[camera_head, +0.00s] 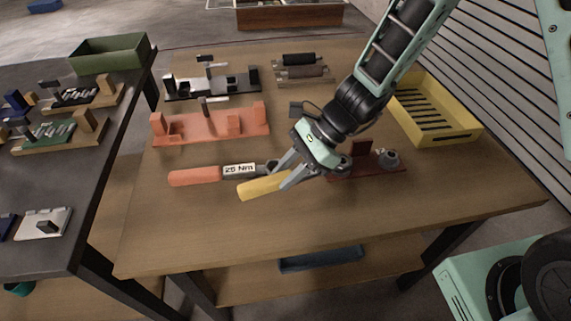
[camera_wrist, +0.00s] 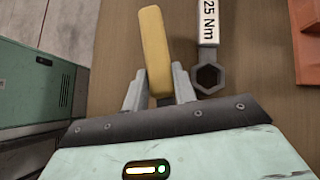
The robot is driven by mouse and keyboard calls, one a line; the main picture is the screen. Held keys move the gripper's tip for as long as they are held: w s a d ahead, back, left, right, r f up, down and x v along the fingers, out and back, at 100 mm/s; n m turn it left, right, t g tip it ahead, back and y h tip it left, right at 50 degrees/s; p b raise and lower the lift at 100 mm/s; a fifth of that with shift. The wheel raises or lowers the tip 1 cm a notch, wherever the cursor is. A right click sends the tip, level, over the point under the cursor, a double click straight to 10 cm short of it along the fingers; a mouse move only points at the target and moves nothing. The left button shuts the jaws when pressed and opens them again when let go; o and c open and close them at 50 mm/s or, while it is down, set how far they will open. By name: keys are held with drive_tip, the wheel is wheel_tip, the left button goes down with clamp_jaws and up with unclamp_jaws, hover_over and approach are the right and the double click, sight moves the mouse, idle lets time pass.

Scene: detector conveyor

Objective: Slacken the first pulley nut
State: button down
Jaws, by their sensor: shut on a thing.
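My gripper (camera_head: 281,175) is shut on the yellow handle (camera_head: 262,186) of a tool, above the middle of the table. In the wrist view the yellow handle (camera_wrist: 155,50) sits between both fingers; the tool's other end is hidden. A dark red fixture (camera_head: 375,169) stands just right of my gripper, partly hidden by it. A grey round part (camera_head: 389,160), perhaps a pulley with its nut, is on its right end; the nut cannot be made out. A wrench labelled 25 Nm (camera_head: 239,169), with an orange handle, lies beside the held tool; its hexagonal ring end (camera_wrist: 208,77) shows in the wrist view.
Behind are an orange fixture (camera_head: 185,127), a black fixture (camera_head: 210,87), dark rollers (camera_head: 302,72) and a yellow slotted tray (camera_head: 433,122). A darker table (camera_head: 60,190) with several assemblies and a green bin (camera_head: 110,56) is at left. The table's front (camera_head: 250,235) is clear.

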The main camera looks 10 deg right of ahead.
drive_tip(key=shift+s, duration=0.1)
idle(0.3)
drive_tip(key=shift+s+d+r+n+g+p, duration=0.1)
drive_tip(key=shift+s+d+n+g+p, duration=0.1)
drive_tip(key=shift+s+n+g+p, duration=0.45)
drive_tip(key=shift+s+d+n+h+p, duration=0.1)
drive_tip(key=shift+s+n+h+p, duration=0.2)
drive_tip(key=shift+s+n, duration=0.1)
drive_tip(key=shift+s+d+n+g+h+p, duration=0.15)
drive_tip(key=shift+s+d+n+g+p, duration=0.1)
drive_tip(key=shift+s+n+g+p, duration=0.25)
drive_tip(key=shift+s+d+n+g+h+p, duration=0.15)
drive_tip(key=shift+s+d+n+g+p, duration=0.1)
drive_tip(key=shift+s+n+p, duration=0.25)
